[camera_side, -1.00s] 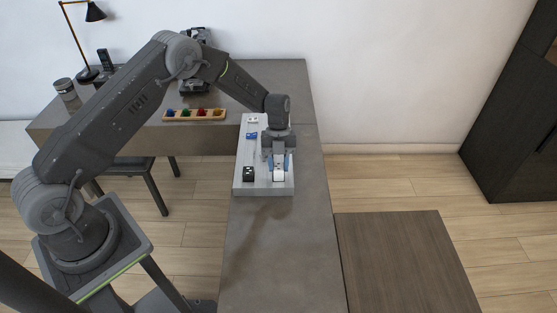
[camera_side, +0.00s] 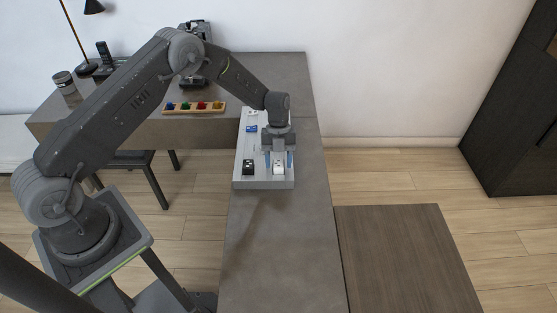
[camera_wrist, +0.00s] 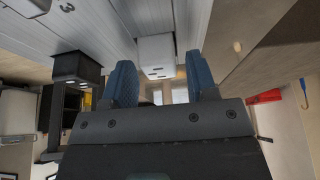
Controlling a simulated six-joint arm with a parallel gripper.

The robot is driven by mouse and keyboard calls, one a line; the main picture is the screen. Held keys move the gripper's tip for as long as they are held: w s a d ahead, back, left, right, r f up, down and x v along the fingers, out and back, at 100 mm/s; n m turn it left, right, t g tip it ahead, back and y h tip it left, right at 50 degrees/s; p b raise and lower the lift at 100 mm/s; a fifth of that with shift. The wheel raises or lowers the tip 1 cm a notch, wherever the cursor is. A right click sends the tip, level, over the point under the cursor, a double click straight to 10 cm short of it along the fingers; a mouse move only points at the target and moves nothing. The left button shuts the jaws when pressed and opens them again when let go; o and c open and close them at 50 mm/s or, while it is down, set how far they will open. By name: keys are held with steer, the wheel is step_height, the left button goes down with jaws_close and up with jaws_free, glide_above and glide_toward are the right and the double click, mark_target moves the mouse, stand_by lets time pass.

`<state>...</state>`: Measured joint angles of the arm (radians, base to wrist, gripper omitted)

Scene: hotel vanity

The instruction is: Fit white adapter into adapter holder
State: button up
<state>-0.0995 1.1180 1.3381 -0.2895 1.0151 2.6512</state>
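The white adapter (camera_side: 279,166) sits at the front right of the pale grey adapter holder (camera_side: 263,183), beside a black adapter (camera_side: 249,167). It looks seated there, but its underside is hidden. In the wrist view the white adapter (camera_wrist: 156,52) lies just beyond the gap between the fingers, and the black adapter (camera_wrist: 77,66) is to its left. My gripper (camera_side: 278,160) is over the white adapter, one blue finger at each side. In the wrist view my gripper (camera_wrist: 162,80) has its fingers well apart, with nothing held between them.
A blue item (camera_side: 252,129) and a small white item (camera_side: 252,112) are farther back on the holder. A wooden strip with coloured pieces (camera_side: 194,107) lies on the desk at the back left. The grey tabletop (camera_side: 275,245) in front is clear.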

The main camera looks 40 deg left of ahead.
steer(key=shift+o, duration=0.7)
steer(key=v, duration=1.4)
steer(key=shift+f, duration=0.1)
